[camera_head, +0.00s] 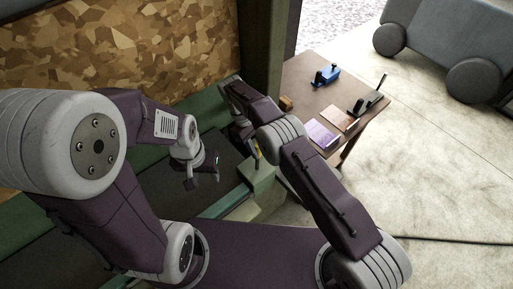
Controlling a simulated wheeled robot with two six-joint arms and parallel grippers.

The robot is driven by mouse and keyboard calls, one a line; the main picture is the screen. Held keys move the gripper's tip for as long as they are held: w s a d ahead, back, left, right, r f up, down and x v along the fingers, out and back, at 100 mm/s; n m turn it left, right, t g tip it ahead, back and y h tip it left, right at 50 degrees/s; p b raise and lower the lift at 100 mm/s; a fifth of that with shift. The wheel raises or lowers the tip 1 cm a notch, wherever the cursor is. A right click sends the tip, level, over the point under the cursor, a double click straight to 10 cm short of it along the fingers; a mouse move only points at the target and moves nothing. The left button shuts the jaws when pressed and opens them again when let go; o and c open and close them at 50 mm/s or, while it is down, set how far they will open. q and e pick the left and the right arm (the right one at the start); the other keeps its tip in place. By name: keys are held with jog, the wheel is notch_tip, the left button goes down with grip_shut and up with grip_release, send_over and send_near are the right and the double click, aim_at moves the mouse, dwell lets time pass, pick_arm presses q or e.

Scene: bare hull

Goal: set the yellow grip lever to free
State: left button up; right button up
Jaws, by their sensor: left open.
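A small yellow piece (257,151), which looks like part of the grip lever, shows just left of my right arm's middle link, above the green ledge. Most of it is hidden, so its setting cannot be read. My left gripper (201,177) is open and empty, over the dark surface to the left of the yellow piece and apart from it. My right gripper (243,133) points down behind its own arm, close to the yellow piece. Its fingers are mostly hidden, and I cannot tell whether it touches the lever.
A brown table (302,77) at the right holds a blue tool (326,74), a purple box (321,134) and a dark tool (368,103). A tan patterned panel (120,45) and a green post (263,45) stand behind. A grey wheeled cart (450,35) is far right; open floor lies below it.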

jog(key=shift+o, duration=1.2)
jog(key=shift+r, duration=0.15)
jog(key=r+b, duration=0.3)
jog(key=shift+s+d+r, duration=0.1)
jog(key=shift+d+r, duration=0.15)
jog(key=shift+r, duration=0.05)
jog(key=s+d+r+b, duration=0.5)
jog(key=d+r+b, duration=0.1)
jog(key=d, duration=0.4)
jog(key=shift+r+b, duration=0.4)
jog(key=shift+r, duration=0.2)
